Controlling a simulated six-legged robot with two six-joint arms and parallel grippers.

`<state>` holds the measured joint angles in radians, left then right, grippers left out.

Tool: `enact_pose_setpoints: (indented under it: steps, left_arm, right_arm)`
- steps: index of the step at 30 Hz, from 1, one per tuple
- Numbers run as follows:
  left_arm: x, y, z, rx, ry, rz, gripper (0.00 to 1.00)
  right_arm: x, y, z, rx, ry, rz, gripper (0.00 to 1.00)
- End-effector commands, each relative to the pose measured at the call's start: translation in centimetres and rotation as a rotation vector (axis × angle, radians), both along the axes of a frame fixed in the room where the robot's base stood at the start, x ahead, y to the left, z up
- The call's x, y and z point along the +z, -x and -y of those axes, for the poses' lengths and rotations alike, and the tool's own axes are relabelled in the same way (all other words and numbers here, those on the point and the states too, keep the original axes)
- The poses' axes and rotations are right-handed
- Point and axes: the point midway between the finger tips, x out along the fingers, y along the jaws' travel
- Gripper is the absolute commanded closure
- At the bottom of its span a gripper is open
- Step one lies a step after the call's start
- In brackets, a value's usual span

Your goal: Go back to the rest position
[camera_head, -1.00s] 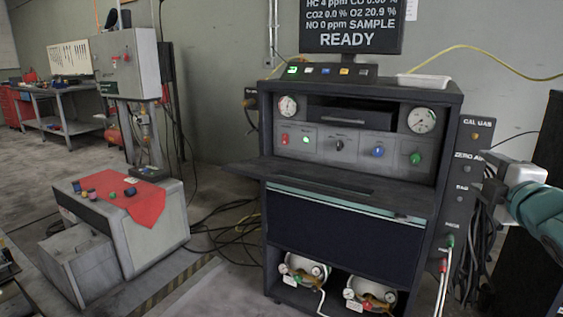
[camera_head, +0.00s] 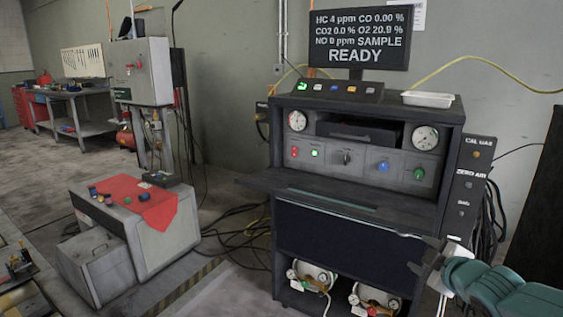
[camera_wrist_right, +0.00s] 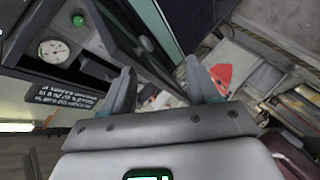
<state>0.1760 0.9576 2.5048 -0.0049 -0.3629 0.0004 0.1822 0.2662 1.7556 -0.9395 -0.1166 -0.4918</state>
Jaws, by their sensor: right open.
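My right gripper (camera_head: 424,270) is at the lower right of the head view, in front of the right side of the dark analyzer cabinet (camera_head: 345,240). Its teal wrist comes in from the right edge. In the right wrist view its two fingers (camera_wrist_right: 165,90) stand apart with nothing between them. The cabinet's gauge (camera_wrist_right: 53,50) and green knob (camera_wrist_right: 78,20) show at the upper left there. My left gripper is not in the head view.
A screen (camera_head: 358,40) reading READY and a white tray (camera_head: 428,99) are on top. A grey unit with a red cloth (camera_head: 150,205) stands left. Cables (camera_head: 235,235) lie on the floor between.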

Motion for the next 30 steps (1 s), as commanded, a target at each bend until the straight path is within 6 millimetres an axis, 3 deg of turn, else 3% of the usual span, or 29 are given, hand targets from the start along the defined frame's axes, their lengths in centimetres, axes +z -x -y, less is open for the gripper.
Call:
enact_pose_setpoints:
  steps: [1, 5, 8, 12, 15, 18, 21, 24, 30]
  left_arm:
    - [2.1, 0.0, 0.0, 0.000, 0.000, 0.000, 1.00]
    - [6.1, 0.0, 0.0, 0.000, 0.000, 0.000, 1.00]
    - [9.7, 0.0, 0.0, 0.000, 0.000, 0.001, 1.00]
    - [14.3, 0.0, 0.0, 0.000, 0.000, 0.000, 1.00]
    - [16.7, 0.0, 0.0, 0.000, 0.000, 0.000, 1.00]
    - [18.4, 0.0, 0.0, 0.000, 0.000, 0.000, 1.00]
    - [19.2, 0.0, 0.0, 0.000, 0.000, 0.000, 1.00]
    - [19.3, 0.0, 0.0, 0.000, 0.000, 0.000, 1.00]
    - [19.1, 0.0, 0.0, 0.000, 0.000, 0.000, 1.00]
  right_arm:
    - [-1.5, 0.2, -1.5, 0.002, -0.074, -0.065, 0.40]
    - [-8.3, 2.7, -6.3, -0.045, -0.338, -0.288, 0.40]
    - [-13.8, 7.3, -10.6, -0.149, -0.562, -0.513, 0.40]
    - [-19.3, 16.5, -15.6, -0.381, -0.806, -0.825, 0.40]
    - [-21.2, 23.3, -17.9, -0.571, -0.904, -1.005, 0.40]
    - [-21.9, 28.8, -19.2, -0.734, -0.949, -1.129, 0.40]
    - [-22.1, 32.3, -19.7, -0.844, -0.963, -1.198, 0.40]
    - [-22.2, 33.8, -19.9, -0.896, -0.966, -1.227, 0.40]
    - [-22.5, 34.0, -20.0, -0.905, -0.967, -1.230, 0.40]
